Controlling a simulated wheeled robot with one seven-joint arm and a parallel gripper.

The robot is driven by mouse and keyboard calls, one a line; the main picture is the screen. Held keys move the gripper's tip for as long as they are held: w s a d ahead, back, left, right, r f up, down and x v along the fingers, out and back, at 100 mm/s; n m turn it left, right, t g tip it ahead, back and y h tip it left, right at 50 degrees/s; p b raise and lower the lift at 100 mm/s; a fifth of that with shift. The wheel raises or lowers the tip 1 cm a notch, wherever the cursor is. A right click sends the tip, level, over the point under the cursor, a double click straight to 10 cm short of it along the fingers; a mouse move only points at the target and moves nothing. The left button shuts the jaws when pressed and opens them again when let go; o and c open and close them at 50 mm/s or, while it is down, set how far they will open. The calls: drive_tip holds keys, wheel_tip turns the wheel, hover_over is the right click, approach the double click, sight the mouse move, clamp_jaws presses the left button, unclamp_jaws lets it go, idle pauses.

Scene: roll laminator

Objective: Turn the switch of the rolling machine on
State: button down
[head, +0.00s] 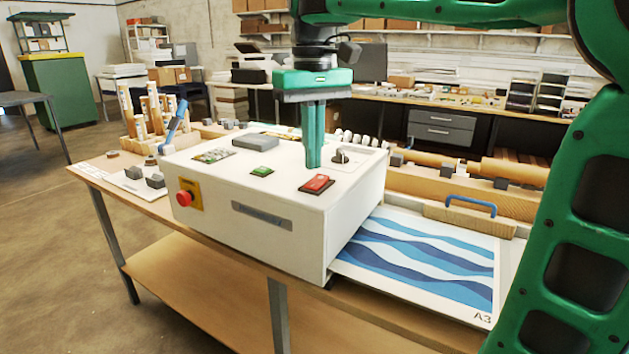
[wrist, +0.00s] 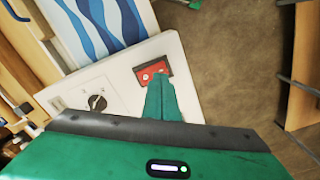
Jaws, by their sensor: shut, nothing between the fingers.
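The rolling machine is a white box (head: 290,240) on a wooden table. On its top are a red rocker switch (head: 317,183), a small green button (head: 261,171) and a dark rotary knob (head: 341,157). The red switch (wrist: 153,70) and the knob (wrist: 97,102) also show in the wrist view. My green gripper (head: 314,165) points straight down over the machine's top, fingers together and empty. In the wrist view its fingertips (wrist: 158,78) overlap the near edge of the red switch. I cannot tell whether they touch it.
A red emergency button (head: 184,198) on a yellow plate is on the machine's front left. A blue-wave A3 sheet (head: 420,262) lies to the right. A wooden block with a blue handle (head: 470,212) stands behind it. A holder with rolls (head: 150,115) stands at the left.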

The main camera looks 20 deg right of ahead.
sight(313, 184)
drive_tip(key=shift+r, duration=2.05)
